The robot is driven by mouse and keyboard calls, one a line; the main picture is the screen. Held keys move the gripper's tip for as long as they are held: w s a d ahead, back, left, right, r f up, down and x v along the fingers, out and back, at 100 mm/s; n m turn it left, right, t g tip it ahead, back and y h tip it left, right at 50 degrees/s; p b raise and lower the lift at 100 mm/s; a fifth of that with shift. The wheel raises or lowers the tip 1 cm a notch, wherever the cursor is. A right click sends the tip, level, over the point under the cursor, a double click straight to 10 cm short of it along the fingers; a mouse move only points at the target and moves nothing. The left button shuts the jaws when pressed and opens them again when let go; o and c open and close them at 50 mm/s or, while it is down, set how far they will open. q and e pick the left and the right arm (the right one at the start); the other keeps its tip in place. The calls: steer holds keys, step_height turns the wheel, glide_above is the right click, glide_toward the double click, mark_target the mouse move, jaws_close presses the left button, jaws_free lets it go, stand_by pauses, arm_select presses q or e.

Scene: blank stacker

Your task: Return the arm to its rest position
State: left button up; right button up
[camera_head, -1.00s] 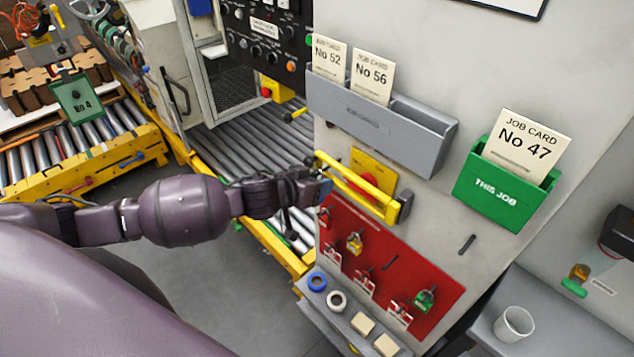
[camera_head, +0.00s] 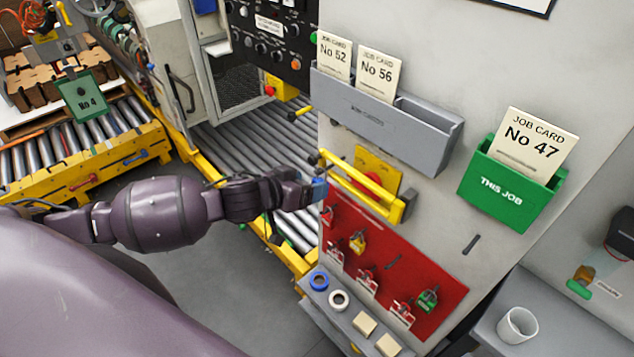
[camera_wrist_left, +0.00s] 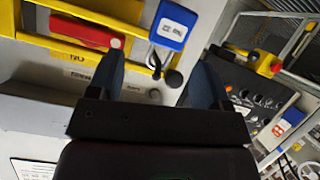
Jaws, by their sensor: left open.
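My left arm reaches in from the left in the head view. Its gripper (camera_head: 318,188) is at the left end of the yellow guard bar (camera_head: 365,190) on the grey cabinet wall. In the left wrist view the two dark fingers (camera_wrist_left: 152,88) are spread apart, with nothing seen between them. Whether the fingers touch the bar cannot be told. My right gripper is in neither view.
A red board (camera_head: 385,265) with hanging locks is below the bar. A grey card rack (camera_head: 380,115) and a green holder (camera_head: 508,190) with card No 47 (camera_head: 533,143) are above and right. A white cup (camera_head: 517,325) stands lower right. Open floor lies below my arm.

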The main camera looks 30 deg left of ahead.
arm_select(q)
steer(key=shift+v, duration=3)
steer(key=s+f+y+b, duration=0.1)
steer(key=s+f+y, duration=0.1)
steer(key=s+f, duration=0.4)
steer(key=s+d+f+y+b, duration=0.1)
steer(key=s+f, duration=0.6)
steer(key=f, duration=0.8)
steer(key=shift+s+f+g+y, duration=0.25)
steer(key=shift+f+g+y, duration=0.15)
steer(key=shift+y, duration=0.3)
steer(key=shift+d, duration=0.15)
